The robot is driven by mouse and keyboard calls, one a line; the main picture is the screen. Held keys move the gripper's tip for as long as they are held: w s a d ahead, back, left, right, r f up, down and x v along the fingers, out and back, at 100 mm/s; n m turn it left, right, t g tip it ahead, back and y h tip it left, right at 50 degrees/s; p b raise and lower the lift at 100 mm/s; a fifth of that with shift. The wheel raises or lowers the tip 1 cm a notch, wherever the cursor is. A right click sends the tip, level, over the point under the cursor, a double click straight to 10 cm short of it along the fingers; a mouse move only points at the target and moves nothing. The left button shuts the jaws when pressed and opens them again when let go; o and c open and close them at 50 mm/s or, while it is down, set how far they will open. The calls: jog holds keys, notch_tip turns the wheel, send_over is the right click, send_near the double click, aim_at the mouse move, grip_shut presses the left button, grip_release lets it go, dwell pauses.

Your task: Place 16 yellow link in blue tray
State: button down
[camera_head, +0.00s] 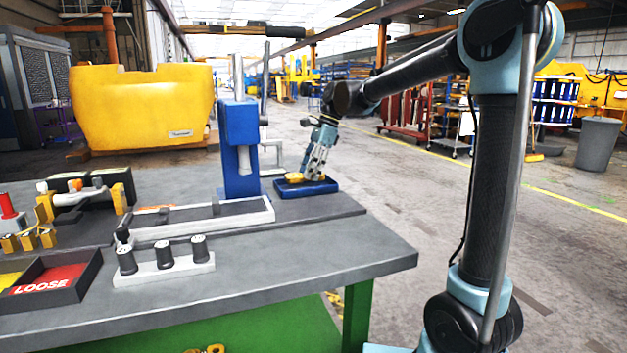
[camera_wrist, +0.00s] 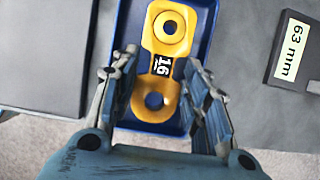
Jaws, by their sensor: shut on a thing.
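The yellow link marked 16 (camera_wrist: 168,45) has a round hole at each end. In the wrist view it lies within the outline of the blue tray (camera_wrist: 130,20). In the head view my gripper (camera_head: 318,165) points down at the blue tray (camera_head: 328,188) at the table's far right corner. The yellow link (camera_head: 293,178) shows there partly behind the fingers. I cannot tell whether the link rests on the tray floor.
A blue upright fixture (camera_head: 238,150) stands just left of the tray. A block labelled 63 mm (camera_wrist: 290,55) lies right of it in the wrist view. A long tray (camera_head: 200,222), a rack with black knobs (camera_head: 165,268) and a LOOSE bin (camera_head: 50,283) are nearer.

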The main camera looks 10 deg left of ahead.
jog(key=shift+f, duration=1.4)
jog(key=shift+f, duration=0.1)
jog(key=c, duration=0.9)
grip_release()
